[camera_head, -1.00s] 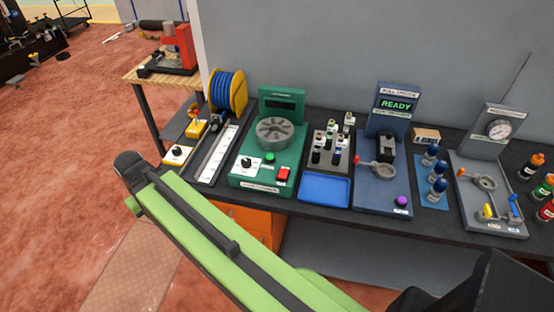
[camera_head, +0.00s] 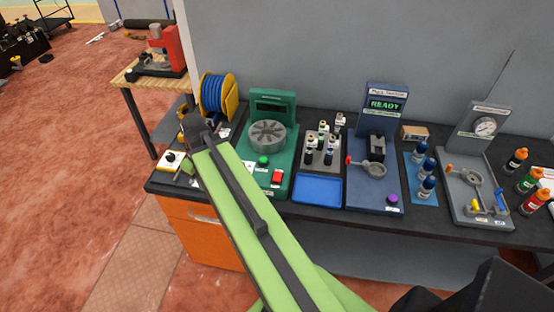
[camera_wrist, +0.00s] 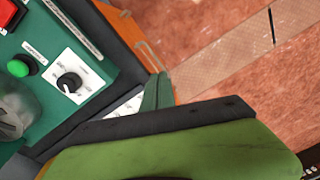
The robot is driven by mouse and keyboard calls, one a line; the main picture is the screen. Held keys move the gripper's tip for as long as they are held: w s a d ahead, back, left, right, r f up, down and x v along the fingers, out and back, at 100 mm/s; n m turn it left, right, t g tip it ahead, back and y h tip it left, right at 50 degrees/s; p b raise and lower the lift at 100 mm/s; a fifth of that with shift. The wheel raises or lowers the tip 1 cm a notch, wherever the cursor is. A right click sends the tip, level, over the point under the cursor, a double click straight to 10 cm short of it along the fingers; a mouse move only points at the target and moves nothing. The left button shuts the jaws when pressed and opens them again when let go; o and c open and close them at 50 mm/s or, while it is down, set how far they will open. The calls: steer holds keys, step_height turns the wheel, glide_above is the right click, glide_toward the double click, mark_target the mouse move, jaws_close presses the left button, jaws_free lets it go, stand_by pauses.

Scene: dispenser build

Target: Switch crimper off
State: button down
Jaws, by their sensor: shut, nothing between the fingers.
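No label that I can read says crimper. A green machine (camera_head: 283,150) on the bench has a round grey drum, a green button (camera_head: 263,160) and a red switch (camera_head: 277,177). In the wrist view its black rotary knob (camera_wrist: 69,83) sits on a white panel; the arm hides that knob in the head view. A small box with a white top and black knob (camera_head: 170,158) stands left of it at the bench end. My gripper (camera_wrist: 156,92) is shut and empty, low over a white printed surface (camera_wrist: 122,105) beside the green machine.
A red press (camera_head: 172,48) stands on a wooden side table. A blue wire spool (camera_head: 214,95) is behind my arm. Right of the green machine are a bottle rack (camera_head: 322,150), a blue tray (camera_head: 318,190) and a blue READY station (camera_head: 385,100). Open floor lies left.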

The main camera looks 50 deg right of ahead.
steer(key=s+d+r+n+t+p, duration=0.1)
steer(key=s+d+r+p, duration=0.15)
steer(key=d, duration=0.45)
steer(key=s+d+r+n+p, duration=0.1)
steer(key=s+d+r, duration=0.15)
steer(key=d, duration=0.55)
step_height(320, 180, up, 4)
steer(key=n+t+p, duration=0.2)
steer(key=p, duration=0.1)
glide_above(274, 172)
steer(key=s+d, duration=0.3)
steer(key=shift+w+a+f+y, duration=0.1)
steer(key=shift+a+f+y, duration=0.05)
steer(key=shift+y, duration=0.25)
steer(key=shift+f+b, duration=0.15)
steer(key=shift+b, duration=0.2)
steer(key=b+x, duration=0.4)
steer(key=s+b+x, duration=0.1)
steer(key=b+x, duration=0.8)
steer(key=shift+s+d+f+b, duration=0.15)
steer(key=shift+d+f+b, duration=0.15)
steer(key=shift+f, duration=0.3)
steer(key=shift+r, duration=0.1)
